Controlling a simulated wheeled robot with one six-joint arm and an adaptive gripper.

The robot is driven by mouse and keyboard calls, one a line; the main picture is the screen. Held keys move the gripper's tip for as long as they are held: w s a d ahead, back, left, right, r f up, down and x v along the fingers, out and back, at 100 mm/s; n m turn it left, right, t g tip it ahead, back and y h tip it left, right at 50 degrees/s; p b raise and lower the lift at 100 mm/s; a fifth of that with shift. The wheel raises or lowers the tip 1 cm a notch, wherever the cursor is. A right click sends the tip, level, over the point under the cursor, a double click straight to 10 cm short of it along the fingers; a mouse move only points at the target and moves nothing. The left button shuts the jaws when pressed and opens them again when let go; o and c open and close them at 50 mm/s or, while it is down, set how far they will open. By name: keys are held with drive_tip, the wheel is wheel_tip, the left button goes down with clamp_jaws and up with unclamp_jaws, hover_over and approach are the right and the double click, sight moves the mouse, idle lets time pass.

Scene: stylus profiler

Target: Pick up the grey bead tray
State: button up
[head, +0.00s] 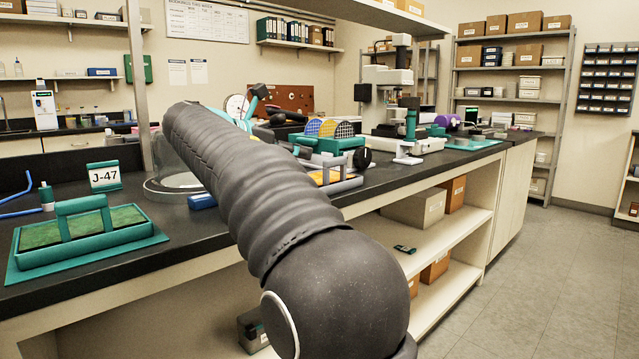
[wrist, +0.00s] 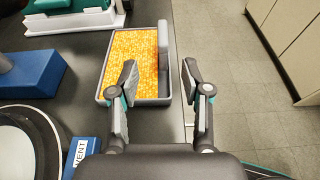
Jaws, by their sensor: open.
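The grey bead tray (wrist: 103,84) lies on the dark bench top, filled with orange-yellow beads (wrist: 137,50). A taller grey block rises along its right side in the wrist view. It also shows in the head view (head: 343,185), near the bench's front edge, partly hidden by my arm. My gripper (wrist: 160,78) is open and empty. In the wrist view its left finger overlaps the beads and its right finger is outside the tray's right wall, so that wall appears between them. I cannot tell the height gap. In the head view I cannot make out the fingers clearly.
A blue block (wrist: 30,73) stands left of the tray, and a teal and white device (wrist: 70,15) sits behind it. A round black and white item (wrist: 25,145) is at lower left. The bench edge drops to the floor (wrist: 255,90) just right of the tray.

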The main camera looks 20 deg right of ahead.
sight(332, 159)
drive_tip(key=b+x, duration=0.1)
drive_tip(key=x, duration=1.1)
drive_tip(key=shift+d, duration=0.4)
drive_tip(key=shift+s, duration=0.1)
clamp_jaws()
